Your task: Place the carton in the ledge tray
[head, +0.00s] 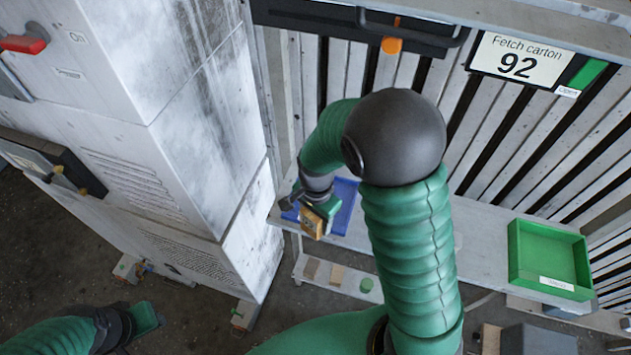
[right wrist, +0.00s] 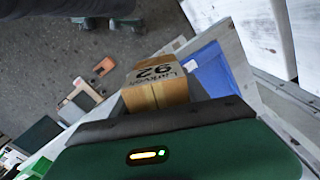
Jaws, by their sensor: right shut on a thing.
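The carton (head: 312,222) is a small brown box held in my right gripper (head: 318,208). In the right wrist view the carton (right wrist: 155,88) shows printed lettering and the number 92, and the gripper is shut on it. A blue tray (head: 347,196) lies on the grey ledge just behind and right of the carton, partly hidden by my right arm. The blue tray (right wrist: 212,70) also shows beside the carton in the right wrist view. My left gripper (head: 142,318) is at the lower left, away from the ledge; its finger opening is unclear.
A green tray (head: 545,262) stands at the ledge's right end. A sign (head: 519,61) reads "Fetch carton 92". A lower shelf (head: 340,277) holds several small blocks. A tall white cabinet (head: 170,110) stands close left of the right gripper. A slatted wall backs the ledge.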

